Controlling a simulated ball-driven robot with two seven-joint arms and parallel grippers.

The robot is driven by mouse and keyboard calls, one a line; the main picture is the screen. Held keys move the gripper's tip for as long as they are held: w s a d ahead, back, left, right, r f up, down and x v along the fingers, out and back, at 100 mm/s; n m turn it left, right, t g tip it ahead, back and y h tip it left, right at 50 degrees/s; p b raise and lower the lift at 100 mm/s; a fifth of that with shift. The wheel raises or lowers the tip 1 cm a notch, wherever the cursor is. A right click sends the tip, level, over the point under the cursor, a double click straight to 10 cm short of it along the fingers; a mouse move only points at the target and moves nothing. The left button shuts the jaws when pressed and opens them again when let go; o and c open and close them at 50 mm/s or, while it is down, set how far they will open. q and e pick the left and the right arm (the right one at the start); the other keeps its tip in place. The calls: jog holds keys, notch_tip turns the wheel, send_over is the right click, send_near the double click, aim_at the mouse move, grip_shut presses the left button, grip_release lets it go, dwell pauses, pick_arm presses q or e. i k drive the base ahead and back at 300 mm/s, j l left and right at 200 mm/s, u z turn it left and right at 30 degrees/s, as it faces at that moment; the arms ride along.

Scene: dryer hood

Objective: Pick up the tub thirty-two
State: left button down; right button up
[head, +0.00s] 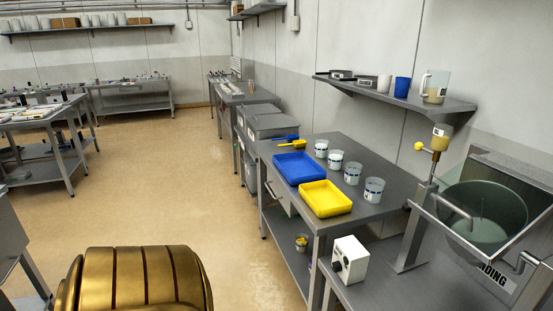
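Several small pale tubs with blue bands stand upright in a row on the grey table: a far one (321,148), a second (336,160), a third (352,174) and the nearest (374,190). Their numbers are too small to read, so I cannot tell which is thirty-two. Another small tub (301,243) with yellow in it sits on the table's lower shelf. Neither of my grippers is in view.
A blue tray (299,168) and a yellow tray (325,198) lie left of the tubs. A white box (350,260) stands nearer, and a large mixing pot (485,215) is at right. A wall shelf (397,91) hangs above. The floor (160,180) at left is open.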

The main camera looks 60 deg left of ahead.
aim_at(336, 157)
jog(key=u, duration=1.6)
